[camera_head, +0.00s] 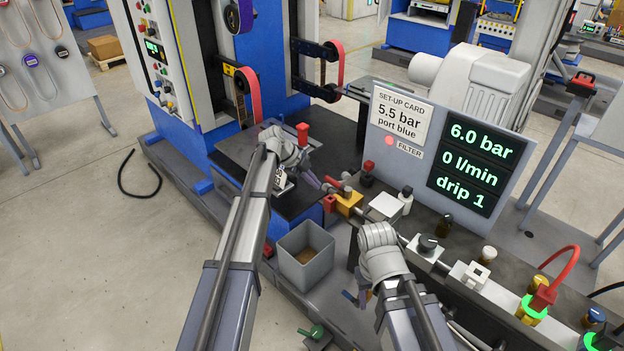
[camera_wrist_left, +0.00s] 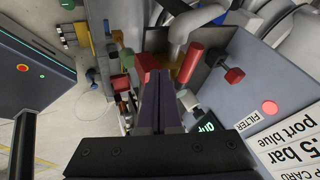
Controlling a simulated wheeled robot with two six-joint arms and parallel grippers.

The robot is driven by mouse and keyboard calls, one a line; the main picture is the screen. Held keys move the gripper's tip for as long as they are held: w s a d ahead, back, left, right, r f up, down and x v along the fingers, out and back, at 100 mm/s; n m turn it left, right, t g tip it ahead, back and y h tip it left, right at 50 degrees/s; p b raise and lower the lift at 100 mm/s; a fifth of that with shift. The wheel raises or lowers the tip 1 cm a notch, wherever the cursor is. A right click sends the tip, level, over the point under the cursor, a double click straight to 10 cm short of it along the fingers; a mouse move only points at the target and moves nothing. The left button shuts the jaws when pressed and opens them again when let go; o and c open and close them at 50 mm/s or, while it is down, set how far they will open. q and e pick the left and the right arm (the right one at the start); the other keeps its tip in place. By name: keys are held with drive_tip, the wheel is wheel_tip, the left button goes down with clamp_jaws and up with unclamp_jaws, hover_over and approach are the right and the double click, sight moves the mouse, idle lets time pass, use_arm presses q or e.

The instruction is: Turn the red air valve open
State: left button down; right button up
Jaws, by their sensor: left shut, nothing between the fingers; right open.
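The red air valve's lever (camera_head: 334,181) sits on a yellow-brass valve body (camera_head: 348,203) at the left end of the air line on the dark bench.
The panel display (camera_head: 470,165) reads 6.0 bar, 0 l/min, drip 1. The set-up card (camera_head: 401,114) says 5.5 bar, port blue. A black-and-red knob (camera_head: 367,170) stands behind the valve. A grey bin (camera_head: 304,255) is between my arms. A regulator knob (camera_head: 428,243) and a red hose (camera_head: 558,265) lie right.

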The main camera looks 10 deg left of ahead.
use_arm(q)
drive_tip(key=p+v, duration=0.7)
drive_tip(key=v, duration=0.2)
drive_tip(key=shift+w+a+r, duration=0.15)
drive_tip(key=shift+w+r, duration=0.15)
drive_tip(key=shift+s, duration=0.1)
drive_tip(key=s+d+f+n+g+y, duration=0.1)
drive_tip(key=s+d+n, duration=0.3)
drive_tip(key=s, duration=0.7)
drive_tip(key=s+d+f+n+g+y, duration=0.1)
drive_tip(key=s+d+n+y, duration=0.3)
drive_tip(key=s+n, duration=0.4)
drive_tip(key=s+d+f+n+y, duration=0.1)
drive_tip(key=s+d+n, duration=0.5)
drive_tip(key=s, duration=0.9)
drive_tip(key=shift+f+n+g+y, duration=0.3)
drive_tip(key=shift+n+g+y, duration=0.1)
drive_tip(key=shift+y, duration=0.3)
drive_tip(key=shift+d, duration=0.2)
